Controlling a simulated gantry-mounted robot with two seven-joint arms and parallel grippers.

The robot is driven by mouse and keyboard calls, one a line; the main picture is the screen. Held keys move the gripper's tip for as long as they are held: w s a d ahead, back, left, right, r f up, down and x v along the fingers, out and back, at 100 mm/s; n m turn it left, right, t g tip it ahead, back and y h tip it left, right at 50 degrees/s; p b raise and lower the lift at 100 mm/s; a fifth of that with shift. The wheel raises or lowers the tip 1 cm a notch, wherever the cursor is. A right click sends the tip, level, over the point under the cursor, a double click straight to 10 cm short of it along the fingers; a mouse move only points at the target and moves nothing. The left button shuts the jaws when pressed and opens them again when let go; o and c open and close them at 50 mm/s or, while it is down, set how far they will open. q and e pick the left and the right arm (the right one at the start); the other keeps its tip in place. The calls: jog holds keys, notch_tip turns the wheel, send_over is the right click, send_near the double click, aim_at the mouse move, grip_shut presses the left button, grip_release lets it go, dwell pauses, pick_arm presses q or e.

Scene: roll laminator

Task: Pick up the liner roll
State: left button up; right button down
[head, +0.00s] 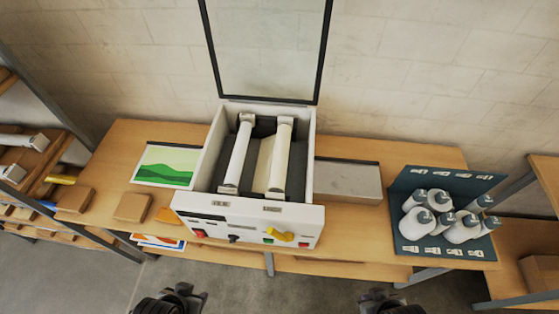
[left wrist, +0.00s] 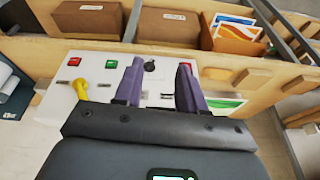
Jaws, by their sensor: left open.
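The open laminator (head: 250,212) stands mid-table and holds two pale rolls, a left roll (head: 237,156) and a right roll (head: 280,156). Two small labels sit on its front top edge, too small to read, so I cannot tell which roll is the liner roll. My left gripper (head: 184,292) is open and empty, in front of the table and apart from the rolls. Its spread fingers show in the left wrist view (left wrist: 158,82) against the laminator's front panel. My right gripper (head: 380,296) is at the bottom edge, its jaws unclear.
The laminator's clear lid (head: 268,50) stands raised behind it. The dark rack (head: 408,180) stands farther right. Boxes (left wrist: 88,18) sit on a lower shelf.

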dwell(0.3)
pick_arm(q)
jog(key=o, duration=0.9)
jog(key=shift+o, duration=0.2)
